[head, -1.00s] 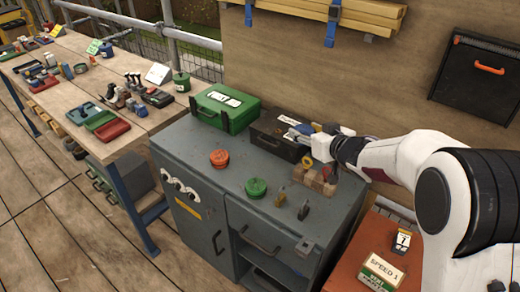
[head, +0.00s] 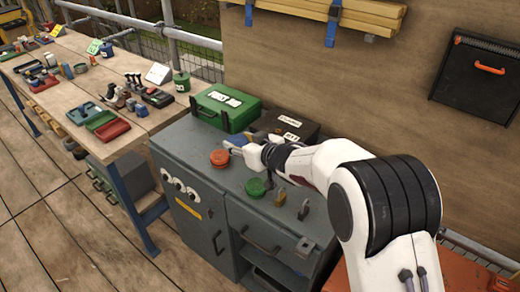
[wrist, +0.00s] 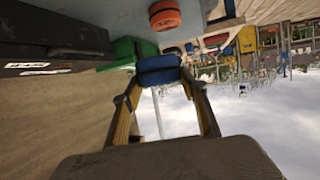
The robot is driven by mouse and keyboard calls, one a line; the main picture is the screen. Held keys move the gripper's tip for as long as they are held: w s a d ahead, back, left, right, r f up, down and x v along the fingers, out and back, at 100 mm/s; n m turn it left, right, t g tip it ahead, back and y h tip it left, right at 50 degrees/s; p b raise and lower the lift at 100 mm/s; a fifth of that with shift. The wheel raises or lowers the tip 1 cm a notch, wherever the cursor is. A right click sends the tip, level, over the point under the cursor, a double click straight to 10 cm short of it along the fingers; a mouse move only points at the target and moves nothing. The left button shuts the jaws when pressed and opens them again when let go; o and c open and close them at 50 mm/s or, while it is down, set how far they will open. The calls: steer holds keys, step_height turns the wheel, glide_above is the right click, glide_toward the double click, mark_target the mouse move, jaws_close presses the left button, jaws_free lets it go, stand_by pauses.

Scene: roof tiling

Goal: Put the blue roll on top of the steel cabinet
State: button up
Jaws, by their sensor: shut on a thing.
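The blue roll (wrist: 158,70) is held between the fingertips of my gripper (wrist: 160,80) in the wrist view. In the head view my gripper (head: 238,147) is over the steel cabinet (head: 205,185), in front of the dark toolbox and close to the orange roll. The blue roll shows only as a small bluish patch (head: 240,139) there. In the wrist view it is apart from the orange roll; I cannot tell its height above the cabinet top.
On the cabinet top stand the orange roll (head: 220,158), a green roll (head: 255,187), a green case (head: 226,109), the dark toolbox (head: 290,122) and small padlock-like things (head: 280,197). The front left of the top is bare. A workbench (head: 65,65) stands at left.

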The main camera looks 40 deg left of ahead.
steer(key=shift+f, duration=0.4)
steer(key=shift+f, duration=3.15)
steer(key=shift+f, duration=1.85)
steer(key=shift+f, duration=0.1)
steer(key=o, duration=1.2)
steer(key=shift+c, duration=0.2)
steer(key=shift+d, duration=0.15)
